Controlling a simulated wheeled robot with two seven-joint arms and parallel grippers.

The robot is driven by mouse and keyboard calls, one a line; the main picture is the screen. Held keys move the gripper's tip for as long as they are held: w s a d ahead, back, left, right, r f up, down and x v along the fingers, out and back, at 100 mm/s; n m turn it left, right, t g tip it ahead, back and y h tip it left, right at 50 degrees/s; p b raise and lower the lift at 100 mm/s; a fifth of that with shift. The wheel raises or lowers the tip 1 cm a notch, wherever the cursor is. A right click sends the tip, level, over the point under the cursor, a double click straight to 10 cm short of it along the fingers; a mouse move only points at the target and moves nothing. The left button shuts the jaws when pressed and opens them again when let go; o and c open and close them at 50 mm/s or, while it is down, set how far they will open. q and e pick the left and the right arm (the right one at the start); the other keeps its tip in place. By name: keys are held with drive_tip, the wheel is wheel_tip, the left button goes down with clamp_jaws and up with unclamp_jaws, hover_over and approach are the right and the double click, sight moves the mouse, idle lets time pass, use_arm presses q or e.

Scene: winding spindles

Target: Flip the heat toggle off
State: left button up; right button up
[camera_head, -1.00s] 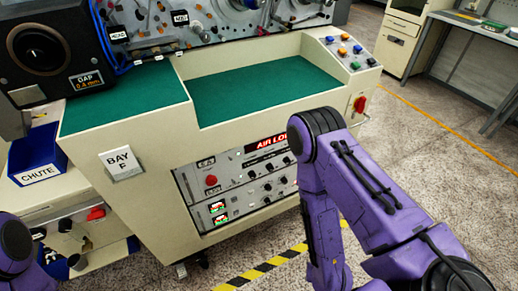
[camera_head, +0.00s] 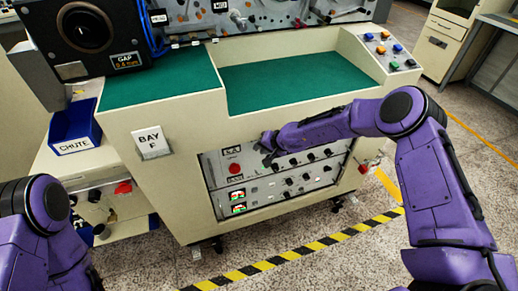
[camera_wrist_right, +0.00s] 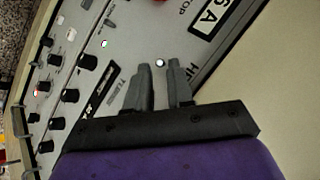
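The heat toggle (camera_wrist_right: 160,63) shows in the right wrist view as a small bright tip on the grey panel, beside a label starting "HE". My right gripper (camera_wrist_right: 160,72) has its two grey fingers apart, one on each side of the toggle's line, with a gap between them. I cannot tell whether they touch it. In the head view my right gripper (camera_head: 268,147) is at the upper part of the control panel (camera_head: 222,170) and hides the toggle there. Which way the toggle is tilted is unclear. My left gripper is out of view; only the left arm shows.
Several black knobs (camera_wrist_right: 87,62) line the panel. Above is a green worktop (camera_head: 290,80); a blue chute bin (camera_head: 75,132) stands at left. Striped floor tape (camera_head: 290,256) runs in front.

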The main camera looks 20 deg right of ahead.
sight(252, 152)
drive_tip(key=shift+x, duration=0.8)
clamp_jaws()
drive_tip(key=f+t+b, duration=0.1)
drive_tip(key=b, duration=0.4)
drive_tip(key=f+t+b, duration=0.1)
drive_tip(key=b, duration=0.5)
drive_tip(key=f+t+b, duration=0.1)
drive_tip(key=b, duration=0.4)
drive_tip(key=shift+s+f+n+t+y, duration=0.25)
drive_tip(key=shift+s+n+t+y, duration=0.05)
drive_tip(key=shift+s+n+t, duration=0.1)
drive_tip(key=t+b, duration=0.2)
drive_tip(key=b, duration=0.8)
drive_tip(key=f+n+t+y+b, duration=0.1)
drive_tip(key=t+b, duration=0.2)
drive_tip(key=b, duration=0.7)
drive_tip(key=shift+s, duration=0.1)
drive_tip(key=shift+r+n+t+b, duration=0.25)
drive_tip(key=shift+n+t+b, duration=0.05)
drive_tip(key=shift+b, duration=0.55)
